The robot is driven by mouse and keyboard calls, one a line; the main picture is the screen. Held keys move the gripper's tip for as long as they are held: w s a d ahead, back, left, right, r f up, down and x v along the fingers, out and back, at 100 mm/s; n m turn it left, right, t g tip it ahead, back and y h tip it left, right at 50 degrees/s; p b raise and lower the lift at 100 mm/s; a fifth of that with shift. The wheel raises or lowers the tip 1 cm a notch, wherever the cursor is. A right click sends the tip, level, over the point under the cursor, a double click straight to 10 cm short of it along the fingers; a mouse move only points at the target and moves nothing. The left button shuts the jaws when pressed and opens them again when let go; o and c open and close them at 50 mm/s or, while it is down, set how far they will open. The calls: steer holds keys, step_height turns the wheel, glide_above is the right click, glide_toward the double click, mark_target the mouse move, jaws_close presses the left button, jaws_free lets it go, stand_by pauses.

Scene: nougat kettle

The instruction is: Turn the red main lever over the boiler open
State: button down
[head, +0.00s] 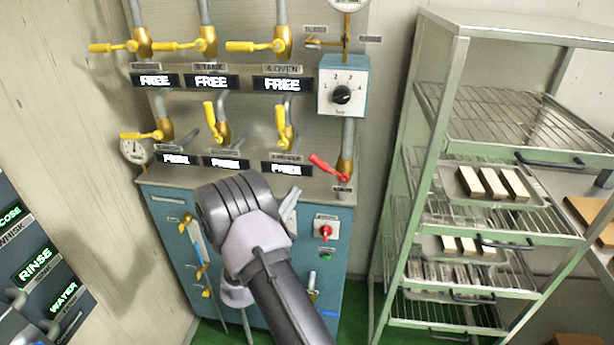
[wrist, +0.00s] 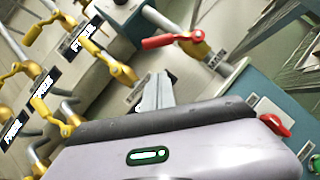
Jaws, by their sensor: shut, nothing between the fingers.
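The red main lever (head: 326,167) sits on a brass valve (head: 346,168) at the lower right of the valve panel, on a vertical pipe. In the head view its handle slants up and left from the valve, across the pipe's line. In the wrist view the red lever (wrist: 164,41) points left from its brass body (wrist: 196,47). My gripper (wrist: 157,82) is shut and empty, with its tips below the lever and apart from it. In the head view the gripper (head: 293,194) shows left of and below the lever, partly hidden by my arm.
Yellow-handled valves (head: 283,128) stand left of the red lever. A dial box (head: 342,88) is above it on the pipe. A red rotary switch (head: 326,231) is on the blue cabinet (head: 335,260) below. A wire rack (head: 440,130) with trays stands to the right.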

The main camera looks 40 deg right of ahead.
mark_target(316, 162)
steer(key=d+r, duration=0.4)
steer(key=d, duration=0.1)
steer(key=shift+s+r, duration=0.2)
steer(key=shift+r, duration=0.05)
steer(key=shift+s+d+r+m+g+y+p, duration=0.15)
steer(key=shift+r+m+g+p, duration=0.15)
steer(key=shift+r+m+g, duration=0.5)
steer(key=shift+s+r+m+g+y+p, duration=0.15)
steer(key=shift+r+m+g+p, duration=0.25)
steer(key=shift+m, duration=0.7)
steer(key=r+m+p, duration=0.1)
steer(key=s+d+r+m+g, duration=0.1)
steer(key=m, duration=0.1)
steer(key=shift+g+y+p, duration=0.3)
steer(key=shift+y+p, duration=0.05)
steer(key=shift+y, duration=0.05)
steer(key=shift+s+d+r+m+g+y+p, duration=0.15)
steer(key=shift+s+d+r+m+y+p, duration=0.3)
steer(key=shift+m+p, duration=0.45)
steer(key=shift+s+d+r+m+g+y+p, duration=0.25)
steer(key=shift+s+m+y+p, duration=0.25)
steer(key=shift+m+p, duration=0.35)
steer(key=shift+s+d+r+m+g+y+p, duration=0.1)
steer(key=shift+s+d+r+m+y+p, duration=0.25)
steer(key=shift+m+y+p, duration=0.35)
steer(key=shift+f, duration=0.1)
